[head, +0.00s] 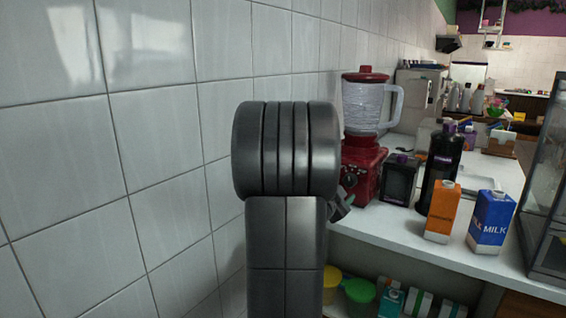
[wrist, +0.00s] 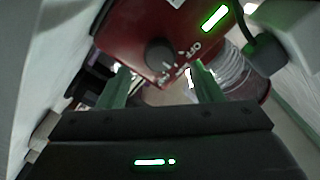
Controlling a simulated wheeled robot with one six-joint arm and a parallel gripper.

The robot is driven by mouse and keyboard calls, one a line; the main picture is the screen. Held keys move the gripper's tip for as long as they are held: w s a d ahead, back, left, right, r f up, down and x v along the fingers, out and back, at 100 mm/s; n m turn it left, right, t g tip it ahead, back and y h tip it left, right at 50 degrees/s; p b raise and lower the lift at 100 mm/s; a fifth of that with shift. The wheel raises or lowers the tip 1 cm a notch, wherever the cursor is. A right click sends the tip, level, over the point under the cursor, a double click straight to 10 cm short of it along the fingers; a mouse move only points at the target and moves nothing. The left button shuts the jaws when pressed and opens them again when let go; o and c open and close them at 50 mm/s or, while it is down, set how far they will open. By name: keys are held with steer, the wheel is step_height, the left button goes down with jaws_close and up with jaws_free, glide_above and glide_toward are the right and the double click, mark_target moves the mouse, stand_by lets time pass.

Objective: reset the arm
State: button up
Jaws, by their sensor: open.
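My gripper (wrist: 161,82) is open in the wrist view, its two green fingers apart with nothing seen held between them. Its dark body fills the bottom of that view. In the head view my dark arm stands upright in the middle, and only a small part of my gripper (head: 341,206) shows at its right side, by the counter edge. The red blender (head: 364,172) stands just beyond it. In the wrist view the blender's red base (wrist: 135,38), with its dial, looms in front of the fingers. I cannot tell whether they touch it.
On the white counter (head: 400,229) stand a black box (head: 399,181), a dark bottle (head: 438,178), an orange carton (head: 442,213) and a blue milk carton (head: 491,224). A tiled wall (head: 70,180) is close on the left. Tubs and boxes (head: 358,291) sit under the counter.

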mark_target(349, 181)
steer(key=x, duration=0.4)
steer(key=shift+w+d+r+p, duration=0.15)
steer(key=shift+w+d+p, duration=0.1)
steer(key=shift+w+p, duration=0.1)
steer(key=n+p, duration=0.2)
steer(key=shift+s+a+r+n, duration=0.1)
steer(key=shift+n, duration=0.2)
steer(key=n+p, duration=0.4)
steer(key=shift+n, duration=0.4)
steer(key=shift+s+a+n, duration=0.1)
steer(key=shift+s+n, duration=0.05)
steer(key=shift+n, duration=0.25)
steer(key=v, duration=1.3)
steer(key=shift+s+a+f, duration=0.15)
steer(key=shift+s+f, duration=0.05)
steer(key=shift+f, duration=0.05)
